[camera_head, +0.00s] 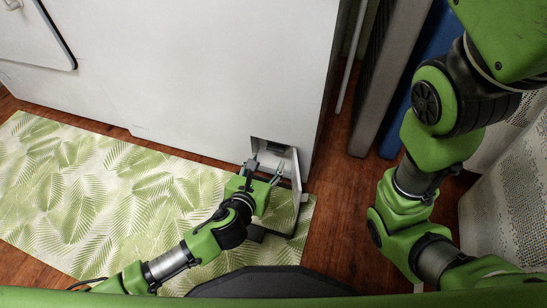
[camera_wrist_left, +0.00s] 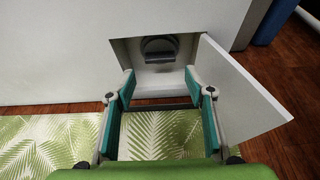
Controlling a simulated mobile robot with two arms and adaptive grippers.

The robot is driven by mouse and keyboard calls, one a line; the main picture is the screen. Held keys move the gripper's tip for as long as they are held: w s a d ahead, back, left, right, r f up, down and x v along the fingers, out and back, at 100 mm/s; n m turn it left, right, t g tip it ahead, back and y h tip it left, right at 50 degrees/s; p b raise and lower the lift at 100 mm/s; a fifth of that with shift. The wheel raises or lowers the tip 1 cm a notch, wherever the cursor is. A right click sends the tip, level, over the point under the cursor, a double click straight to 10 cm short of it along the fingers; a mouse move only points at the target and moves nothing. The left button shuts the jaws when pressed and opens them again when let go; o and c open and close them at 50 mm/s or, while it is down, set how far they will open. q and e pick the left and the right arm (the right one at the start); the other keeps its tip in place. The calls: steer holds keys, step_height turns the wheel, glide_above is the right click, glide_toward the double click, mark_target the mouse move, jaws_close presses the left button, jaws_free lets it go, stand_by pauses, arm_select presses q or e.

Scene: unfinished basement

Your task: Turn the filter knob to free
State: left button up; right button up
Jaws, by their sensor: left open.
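The filter knob (camera_wrist_left: 158,50) is a dark grey round knob with a flat grip bar, set inside a small recess low in the white machine. The recess flap (camera_wrist_left: 235,85) stands open to the right; it also shows in the head view (camera_head: 296,178). My left gripper (camera_wrist_left: 160,95) is open, its two teal-padded fingers spread below and in front of the knob with nothing between them. In the head view my left gripper (camera_head: 262,172) is at the recess opening. The knob cannot be made out in the head view. My right arm shows at the right, but its gripper is out of view.
The white machine (camera_head: 200,70) fills the back. A leaf-patterned mat (camera_head: 100,195) lies on the wooden floor (camera_head: 335,215). Grey and blue panels (camera_head: 390,80) stand right of the machine, and a speckled light container (camera_head: 510,200) is at the far right.

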mark_target(276, 148)
arm_select(q)
steer(key=b+x, duration=0.3)
steer(key=x, duration=0.3)
steer(key=shift+f+b, duration=0.2)
steer(key=shift+b, duration=0.15)
steer(key=shift+w+d+f+b, duration=0.1)
steer(key=shift+w+b, duration=0.1)
steer(key=shift+w, duration=0.15)
steer(key=shift+w+d+b, duration=0.1)
steer(key=shift+w+b, duration=0.05)
steer(key=shift+w, duration=0.15)
steer(key=c, duration=0.8)
